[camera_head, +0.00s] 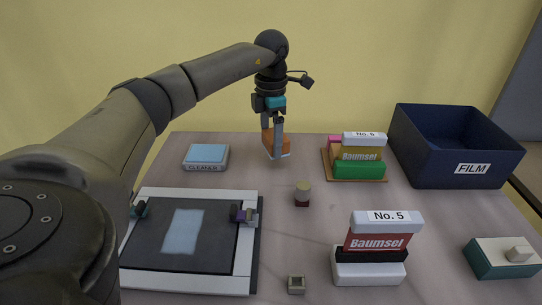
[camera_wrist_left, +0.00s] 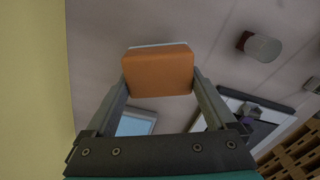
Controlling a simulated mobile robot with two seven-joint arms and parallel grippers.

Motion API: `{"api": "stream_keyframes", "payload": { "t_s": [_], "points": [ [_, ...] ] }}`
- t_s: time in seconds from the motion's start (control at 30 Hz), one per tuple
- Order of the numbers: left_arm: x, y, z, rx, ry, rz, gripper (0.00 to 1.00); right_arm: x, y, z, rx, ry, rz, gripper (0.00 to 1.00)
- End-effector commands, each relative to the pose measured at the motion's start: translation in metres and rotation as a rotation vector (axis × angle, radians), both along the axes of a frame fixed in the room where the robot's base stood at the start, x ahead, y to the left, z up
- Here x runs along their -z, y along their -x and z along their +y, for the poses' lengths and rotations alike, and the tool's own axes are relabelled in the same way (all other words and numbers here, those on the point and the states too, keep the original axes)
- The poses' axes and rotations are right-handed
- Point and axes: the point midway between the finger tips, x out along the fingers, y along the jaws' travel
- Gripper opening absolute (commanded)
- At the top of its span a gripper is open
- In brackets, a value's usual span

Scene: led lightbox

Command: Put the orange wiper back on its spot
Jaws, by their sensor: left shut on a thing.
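The orange wiper (camera_head: 268,143) is a block with a pale lower edge. It is near the far edge of the table, between the cleaner box and the stacked boxes. My left gripper (camera_head: 278,152) comes down over it from above and is shut on it. In the left wrist view the wiper (camera_wrist_left: 158,72) sits between the two fingertips (camera_wrist_left: 159,82), with its pale layer on the far side. Whether its underside touches the table I cannot tell. My right gripper is not in view.
A light-blue CLEANER box (camera_head: 206,156) lies left of the wiper. A stack with a Baumsel box (camera_head: 360,154) stands right, before a dark blue FILM bin (camera_head: 455,150). A lightbox (camera_head: 190,279), a small capped bottle (camera_head: 302,193) and another Baumsel stack (camera_head: 378,242) are nearer.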

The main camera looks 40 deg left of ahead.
Motion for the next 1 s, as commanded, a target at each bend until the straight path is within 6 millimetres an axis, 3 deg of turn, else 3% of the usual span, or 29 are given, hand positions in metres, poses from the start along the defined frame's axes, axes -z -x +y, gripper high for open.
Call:
{"api": "stream_keyframes", "payload": {
  "t_s": [0.5, 0.97, 1.0],
  "points": [
    [0.040, 0.000, 0.000, 0.000, 0.000, 0.000, 0.45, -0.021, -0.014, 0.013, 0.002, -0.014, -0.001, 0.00],
    [0.045, 0.000, 0.000, 0.000, 0.000, 0.001, 0.45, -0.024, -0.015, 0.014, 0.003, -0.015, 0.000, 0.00],
    [0.046, 0.000, 0.000, 0.001, 0.000, 0.000, 0.92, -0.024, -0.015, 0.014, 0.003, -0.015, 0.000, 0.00]
  ]
}}
